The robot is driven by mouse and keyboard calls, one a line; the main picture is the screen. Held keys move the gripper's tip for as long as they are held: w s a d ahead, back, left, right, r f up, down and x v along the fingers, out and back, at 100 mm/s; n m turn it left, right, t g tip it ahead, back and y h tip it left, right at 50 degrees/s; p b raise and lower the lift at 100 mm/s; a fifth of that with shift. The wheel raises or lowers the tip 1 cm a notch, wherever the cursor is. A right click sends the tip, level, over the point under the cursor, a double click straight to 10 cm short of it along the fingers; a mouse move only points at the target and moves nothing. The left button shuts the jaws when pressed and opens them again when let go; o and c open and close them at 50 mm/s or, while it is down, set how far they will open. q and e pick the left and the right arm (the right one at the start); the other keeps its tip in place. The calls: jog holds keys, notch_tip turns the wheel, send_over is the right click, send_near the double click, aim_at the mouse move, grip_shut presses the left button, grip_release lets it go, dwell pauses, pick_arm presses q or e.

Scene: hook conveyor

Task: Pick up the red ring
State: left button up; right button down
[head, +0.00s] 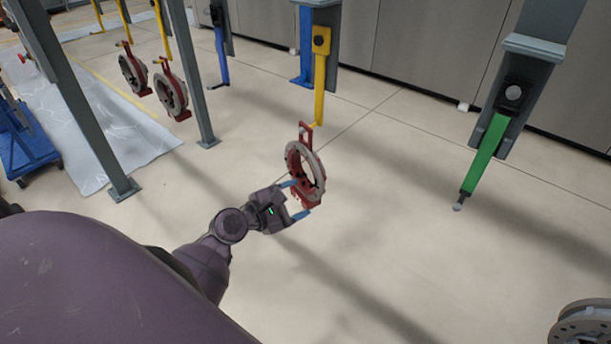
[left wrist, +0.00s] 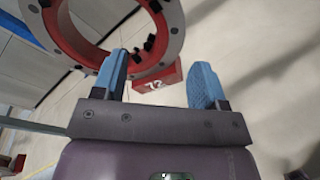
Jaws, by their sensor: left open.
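The red ring (head: 304,171) hangs from a yellow hook (head: 320,85) in the middle of the head view, its red loop at the hook's lower end. It has a grey face and a red block at its bottom. My left gripper (head: 297,199) is open at the ring's lower part, with its blue fingertips close to it. In the left wrist view, the ring (left wrist: 172,45) is ahead of the fingers (left wrist: 160,82), and its red block marked 72 shows between them. I cannot tell whether the fingers touch it. My right gripper is not in view.
A green hook (head: 485,155) hangs empty at the right. Two more red rings (head: 172,92) hang from yellow hooks at the upper left, beyond a grey post (head: 190,75). A blue cart (head: 25,140) stands at the far left. A grey round part (head: 582,325) is at the lower right.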

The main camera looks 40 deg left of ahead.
aim_at(310, 194)
pick_arm(q)
jog(key=shift+x, duration=2.65)
jog(key=shift+d, duration=0.1)
